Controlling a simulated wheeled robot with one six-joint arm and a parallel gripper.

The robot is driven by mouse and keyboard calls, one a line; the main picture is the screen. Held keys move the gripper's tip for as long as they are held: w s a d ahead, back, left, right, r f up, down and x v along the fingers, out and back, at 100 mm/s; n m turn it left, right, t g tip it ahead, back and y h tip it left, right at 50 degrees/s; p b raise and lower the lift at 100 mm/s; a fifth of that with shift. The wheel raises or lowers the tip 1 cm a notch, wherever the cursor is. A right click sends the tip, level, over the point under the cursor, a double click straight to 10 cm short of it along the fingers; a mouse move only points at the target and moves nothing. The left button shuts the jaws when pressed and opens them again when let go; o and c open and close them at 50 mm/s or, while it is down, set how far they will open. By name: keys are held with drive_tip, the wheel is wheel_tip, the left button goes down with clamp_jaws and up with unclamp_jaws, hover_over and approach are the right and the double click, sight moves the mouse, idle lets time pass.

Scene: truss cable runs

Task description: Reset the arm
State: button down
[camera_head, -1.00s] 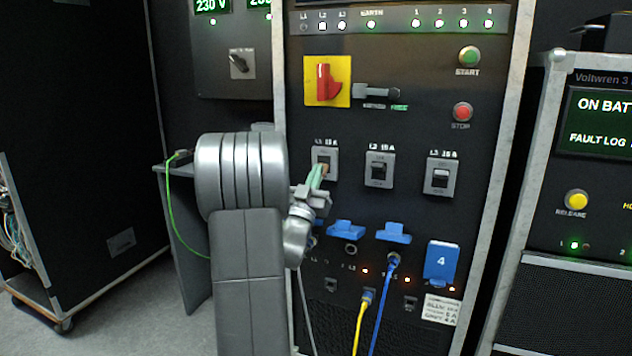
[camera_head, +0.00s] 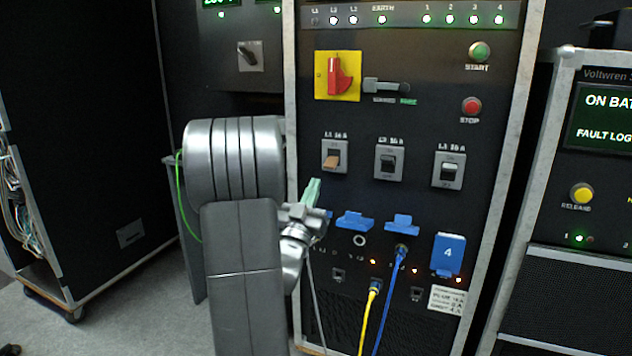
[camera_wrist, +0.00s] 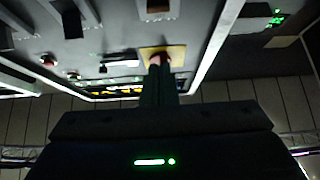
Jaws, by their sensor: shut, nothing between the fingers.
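My gripper (camera_head: 312,190) is in front of the black power panel in the head view. Its pale green fingers are shut with nothing between them and point up toward the panel. They sit just below and left of the L1 breaker (camera_head: 334,158), with a visible gap between. In the wrist view my shut fingers (camera_wrist: 158,78) point toward the panel's upper part, with the red rotary switch on its yellow plate (camera_wrist: 162,54) beyond the tips. My grey arm covers the panel's left edge in the head view.
The L2 breaker (camera_head: 389,161) and L3 breaker (camera_head: 449,169) are to the right. Below are blue socket covers (camera_head: 354,222), a yellow cable (camera_head: 369,308) and a blue cable (camera_head: 391,300). A battery unit (camera_head: 602,130) stands at right. Open floor (camera_head: 130,300) shows at left.

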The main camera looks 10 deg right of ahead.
idle(0.3)
drive_tip(key=w+d+r+g+y+p, duration=0.1)
drive_tip(key=w+d+r+p, duration=0.1)
drive_tip(key=p, duration=0.4)
drive_tip(key=w+d+r+g+y+p, duration=0.1)
drive_tip(key=w+d+r+g+p, duration=0.1)
drive_tip(key=p, duration=0.4)
drive_tip(key=w+d+r+g+y+p, duration=0.1)
drive_tip(key=w+d+r+p, duration=0.1)
drive_tip(key=w+r+p, duration=0.2)
drive_tip(key=shift+w+r+g+p, duration=0.1)
drive_tip(key=shift+w+g+p, duration=0.3)
drive_tip(key=shift+p, duration=1.2)
drive_tip(key=p, duration=0.3)
drive_tip(key=shift+w+d+r+y, duration=0.15)
drive_tip(key=shift+w+r+y, duration=0.1)
drive_tip(key=shift+w+y, duration=0.05)
drive_tip(key=p, duration=0.2)
drive_tip(key=g+p, duration=0.1)
drive_tip(key=p, duration=0.1)
drive_tip(key=shift+w+d+r+y+p, duration=0.1)
drive_tip(key=shift+w+r+y+p, duration=0.05)
drive_tip(key=shift+r+y+p, duration=0.2)
